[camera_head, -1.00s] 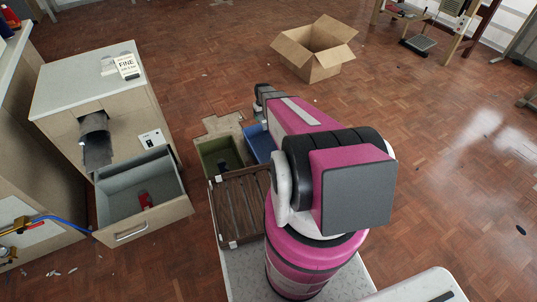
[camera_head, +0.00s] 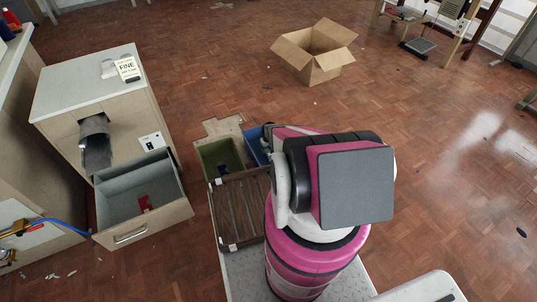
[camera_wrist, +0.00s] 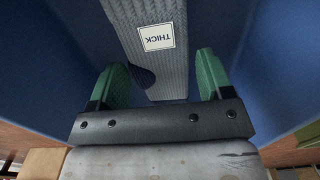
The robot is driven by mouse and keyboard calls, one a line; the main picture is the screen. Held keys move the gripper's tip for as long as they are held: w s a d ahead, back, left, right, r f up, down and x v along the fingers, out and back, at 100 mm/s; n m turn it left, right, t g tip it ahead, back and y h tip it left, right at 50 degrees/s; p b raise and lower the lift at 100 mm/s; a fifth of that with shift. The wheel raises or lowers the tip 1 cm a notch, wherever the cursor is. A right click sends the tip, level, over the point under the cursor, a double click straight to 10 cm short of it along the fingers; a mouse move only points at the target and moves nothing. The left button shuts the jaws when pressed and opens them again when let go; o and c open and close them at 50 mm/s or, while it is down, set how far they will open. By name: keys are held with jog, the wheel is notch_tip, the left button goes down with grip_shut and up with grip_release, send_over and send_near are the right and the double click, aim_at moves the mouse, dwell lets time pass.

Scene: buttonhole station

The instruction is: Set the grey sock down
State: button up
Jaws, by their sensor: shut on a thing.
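The grey sock (camera_wrist: 160,70) hangs between my fingertips in the wrist view. It is a ribbed grey strip with a white tag reading THICK, upside down in the picture, and a dark patch by the left finger. My gripper (camera_wrist: 163,82) has green finger pads and is shut on the sock. Blue walls of the blue bin (camera_wrist: 50,60) rise on both sides of the gripper. In the head view the blue bin (camera_head: 254,143) is partly covered by my arm. The gripper and sock are hidden there. I cannot tell whether the sock touches the bin floor.
A green bin (camera_head: 208,152) holding a dark item stands left of the blue one. A brown slatted tray (camera_head: 240,207) lies in front. An open cardboard box (camera_head: 312,65) stands behind on clear floor.

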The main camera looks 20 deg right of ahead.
aim_at(269, 150)
jog(key=shift+f, duration=2.05)
jog(key=shift+f, duration=0.15)
jog(key=o, duration=0.9)
